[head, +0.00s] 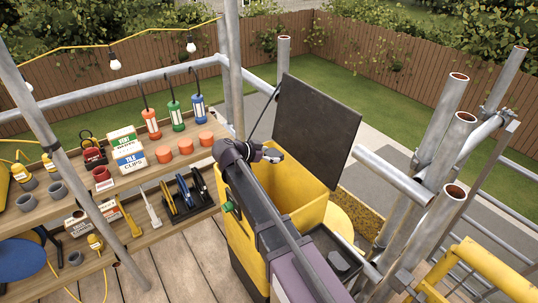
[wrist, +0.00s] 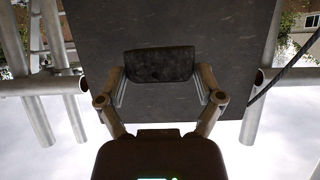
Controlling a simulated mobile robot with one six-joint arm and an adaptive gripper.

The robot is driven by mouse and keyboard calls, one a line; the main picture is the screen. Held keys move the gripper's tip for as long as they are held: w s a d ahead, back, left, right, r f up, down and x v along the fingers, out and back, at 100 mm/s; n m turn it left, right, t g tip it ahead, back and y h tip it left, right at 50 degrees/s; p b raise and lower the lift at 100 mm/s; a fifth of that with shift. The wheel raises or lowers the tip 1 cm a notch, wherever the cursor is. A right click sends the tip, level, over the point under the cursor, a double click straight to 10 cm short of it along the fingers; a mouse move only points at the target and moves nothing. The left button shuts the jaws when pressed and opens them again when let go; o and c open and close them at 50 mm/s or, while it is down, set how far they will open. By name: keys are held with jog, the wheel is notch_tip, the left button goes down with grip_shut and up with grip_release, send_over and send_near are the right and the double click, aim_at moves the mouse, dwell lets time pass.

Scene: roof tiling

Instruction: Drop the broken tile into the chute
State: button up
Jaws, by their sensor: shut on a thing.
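The chute appears as a yellow box (head: 301,190) with an open top, in the middle of the head view. A large dark panel (head: 316,125) stands raised at its back edge like an open lid, and it fills the wrist view behind the gripper (wrist: 160,20). My gripper (head: 272,155) is above the box's near left part, in front of the panel. In the wrist view its two fingers (wrist: 160,84) are shut on a dark piece, the broken tile (wrist: 160,64). The tile is hard to make out in the head view.
A wooden shelf (head: 135,180) with lanterns, orange cups, boxes and tools stands to the left. A yellow rail (head: 485,275) is at the lower right.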

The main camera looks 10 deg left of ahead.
jog(key=shift+f+b, duration=2.25)
jog(key=shift+f, duration=0.2)
jog(key=o, duration=1)
jog(key=shift+r, duration=0.15)
